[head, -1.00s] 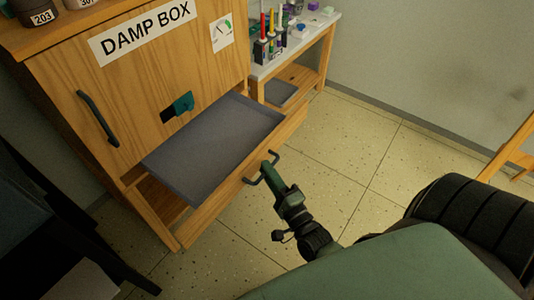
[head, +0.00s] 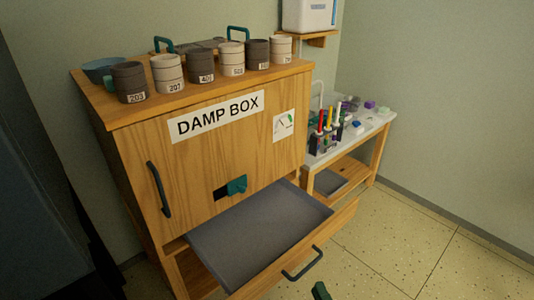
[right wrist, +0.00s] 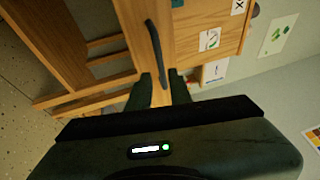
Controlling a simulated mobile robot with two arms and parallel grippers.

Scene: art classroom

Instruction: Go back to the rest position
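The damp box (head: 205,140) is a wooden cabinet with its label on the front. Its lower drawer (head: 260,240) is pulled out, with a bare grey tray surface. The drawer's dark handle (head: 302,265) is on its front. Only a small green tip of my right gripper (head: 321,291) shows at the bottom edge of the head view, below and right of the handle and apart from it. In the right wrist view my right gripper (right wrist: 160,80) has its two fingers apart, with a dark handle (right wrist: 153,40) beyond them. My left gripper is not in view.
Several labelled jars (head: 167,73) stand on the cabinet top. A turquoise latch (head: 236,185) is on the cabinet door. A side table (head: 372,125) with markers stands at the right. The speckled floor (head: 400,250) at the lower right is clear.

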